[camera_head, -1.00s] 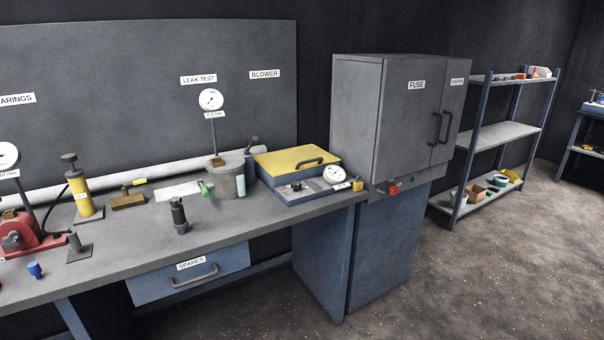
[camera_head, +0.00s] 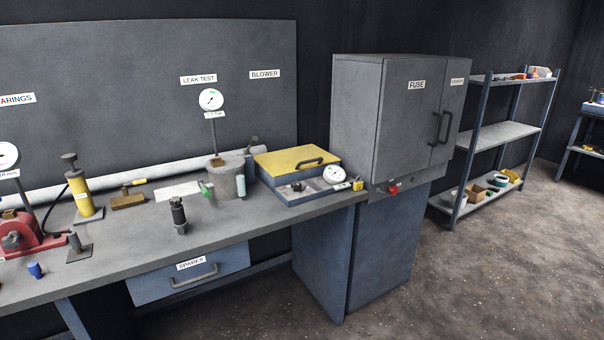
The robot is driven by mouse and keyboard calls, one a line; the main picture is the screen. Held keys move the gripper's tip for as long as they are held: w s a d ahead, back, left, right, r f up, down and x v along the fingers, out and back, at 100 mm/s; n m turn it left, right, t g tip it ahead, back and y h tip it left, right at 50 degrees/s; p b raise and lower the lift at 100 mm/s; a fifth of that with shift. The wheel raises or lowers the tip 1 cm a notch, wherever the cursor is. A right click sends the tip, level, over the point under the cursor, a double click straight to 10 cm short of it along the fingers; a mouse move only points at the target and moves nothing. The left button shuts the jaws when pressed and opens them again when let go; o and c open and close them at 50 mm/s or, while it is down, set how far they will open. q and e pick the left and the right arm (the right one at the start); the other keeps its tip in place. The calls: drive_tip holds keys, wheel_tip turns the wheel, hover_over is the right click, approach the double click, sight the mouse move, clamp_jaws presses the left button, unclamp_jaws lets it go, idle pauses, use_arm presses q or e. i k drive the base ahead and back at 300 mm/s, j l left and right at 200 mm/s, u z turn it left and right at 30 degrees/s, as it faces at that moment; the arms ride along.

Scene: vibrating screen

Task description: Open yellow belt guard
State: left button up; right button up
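The yellow belt guard (camera_head: 290,160) is a flat yellow cover with a dark handle (camera_head: 311,162) on its front edge. It lies lowered over the rear part of a blue-grey box (camera_head: 300,197) near the right end of the workbench, under the BLOWER label. In front of the cover, a dark round part and a white dial gauge (camera_head: 334,174) show on the box. Neither of my grippers is in view.
Left of the guard stands a grey pot (camera_head: 226,175) with a gauge on a post. A grey FUSE cabinet (camera_head: 397,120) stands close on the right. A small black cylinder (camera_head: 179,216) stands on the workbench (camera_head: 130,238). Floor is clear at right.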

sight(296, 159)
drive_tip(key=i+j, duration=0.15)
drive_tip(key=i, duration=0.4)
drive_tip(key=i+j+z, duration=0.15)
drive_tip(key=i, duration=0.35)
drive_tip(key=i+j, duration=0.25)
drive_tip(key=i, duration=0.3)
